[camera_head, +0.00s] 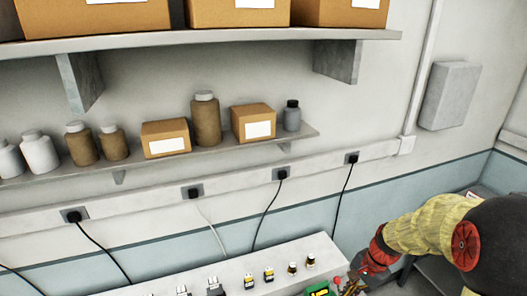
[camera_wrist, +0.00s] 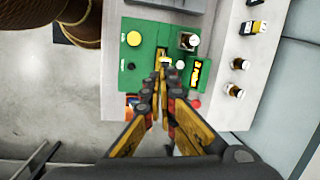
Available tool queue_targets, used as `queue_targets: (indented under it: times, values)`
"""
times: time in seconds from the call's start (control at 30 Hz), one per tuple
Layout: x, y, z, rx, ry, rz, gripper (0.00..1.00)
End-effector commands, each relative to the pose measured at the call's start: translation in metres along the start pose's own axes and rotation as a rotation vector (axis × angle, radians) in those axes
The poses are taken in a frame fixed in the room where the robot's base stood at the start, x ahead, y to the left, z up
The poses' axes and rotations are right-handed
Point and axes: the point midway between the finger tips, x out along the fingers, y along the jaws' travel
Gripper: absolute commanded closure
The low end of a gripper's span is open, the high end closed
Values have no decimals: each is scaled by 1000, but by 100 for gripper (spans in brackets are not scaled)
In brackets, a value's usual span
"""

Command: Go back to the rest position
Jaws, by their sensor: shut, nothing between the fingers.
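My gripper (camera_wrist: 164,72) is shut with nothing between its fingers. In the wrist view its fingertips point at a green board (camera_wrist: 145,25) on a pale bench (camera_wrist: 228,15), over a small yellow part near the board's middle. I cannot tell whether they touch it. In the head view my arm comes in from the right, and my gripper (camera_head: 357,278) is low over the right end of the bench, partly cut off by the frame's lower edge. Only a corner of the green board (camera_head: 318,289) shows there.
Shelves with boxes (camera_head: 166,138) and bottles (camera_head: 206,118) line the wall above hanging cables (camera_head: 265,215).

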Motion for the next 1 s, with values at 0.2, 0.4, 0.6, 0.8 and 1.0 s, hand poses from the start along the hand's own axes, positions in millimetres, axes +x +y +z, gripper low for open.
queue_targets:
  times: [0.2,0.4,0.6,0.8,1.0]
  values:
    - [-7,40,50,-434,69,49,100]
    - [-7,78,87,-729,153,89,100]
    - [6,113,116,-912,265,104,100]
    - [23,134,137,-1000,409,59,100]
    - [28,136,151,-1048,511,-10,100]
